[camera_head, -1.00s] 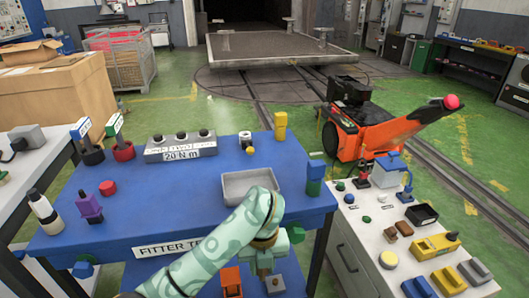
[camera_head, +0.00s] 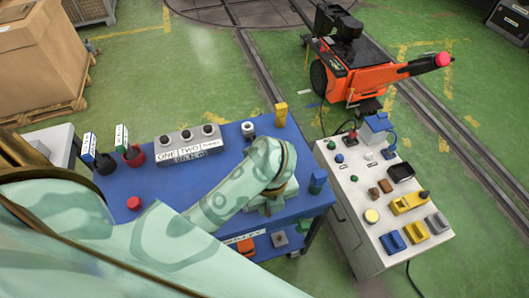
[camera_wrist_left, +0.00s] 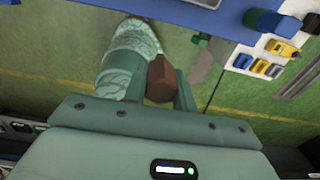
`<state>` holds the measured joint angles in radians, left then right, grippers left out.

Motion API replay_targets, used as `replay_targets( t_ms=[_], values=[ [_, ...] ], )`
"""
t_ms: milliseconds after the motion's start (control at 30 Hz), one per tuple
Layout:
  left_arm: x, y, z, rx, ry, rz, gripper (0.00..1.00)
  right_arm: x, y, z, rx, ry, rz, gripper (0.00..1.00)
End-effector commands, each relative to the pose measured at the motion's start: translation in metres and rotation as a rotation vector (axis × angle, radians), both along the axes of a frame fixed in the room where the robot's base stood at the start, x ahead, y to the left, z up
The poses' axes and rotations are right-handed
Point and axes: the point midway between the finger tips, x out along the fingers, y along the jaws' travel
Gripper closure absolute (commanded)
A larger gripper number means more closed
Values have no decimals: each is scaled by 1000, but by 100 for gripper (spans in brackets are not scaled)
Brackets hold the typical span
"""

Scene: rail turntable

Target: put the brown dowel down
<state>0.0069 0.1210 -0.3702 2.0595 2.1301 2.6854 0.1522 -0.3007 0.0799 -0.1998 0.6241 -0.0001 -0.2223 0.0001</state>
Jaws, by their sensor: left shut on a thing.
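The brown dowel (camera_wrist_left: 160,78) is between the fingers of my left gripper (camera_wrist_left: 160,92) in the left wrist view, with its faceted end showing. The gripper is shut on it. Green floor shows behind the dowel there, and the blue table (camera_wrist_left: 100,8) edge runs along the top. In the head view my left arm reaches over the front right of the blue table (camera_head: 180,184); its fingertips and the dowel are hidden. What surface lies directly under the dowel I cannot tell. My right gripper is not in view.
A grey switch box (camera_head: 188,144) stands at the table's back. A yellow block (camera_head: 281,114) and a blue-green block (camera_head: 318,181) stand toward its right. A white side bench (camera_head: 345,200) with several small parts is at right. A red knob (camera_head: 134,203) sits on the left.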

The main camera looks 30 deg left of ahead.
Motion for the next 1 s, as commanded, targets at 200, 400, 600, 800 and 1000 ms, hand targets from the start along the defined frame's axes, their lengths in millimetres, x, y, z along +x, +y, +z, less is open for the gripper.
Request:
replay_targets(
  t_ms=[200, 400, 600, 800, 1000],
  values=[
    [36, 32, -26, 3, 0, 6, 100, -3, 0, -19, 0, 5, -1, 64],
    [75, 65, -60, 2, 4, 4, 100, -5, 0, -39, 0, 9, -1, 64],
    [94, 81, -87, 1, 1, 3, 100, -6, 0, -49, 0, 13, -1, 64],
    [105, 90, -104, 0, 1, 5, 100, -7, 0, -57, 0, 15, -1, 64],
    [103, 89, -130, 1, -1, 2, 100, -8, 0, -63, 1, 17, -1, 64]
  ],
)
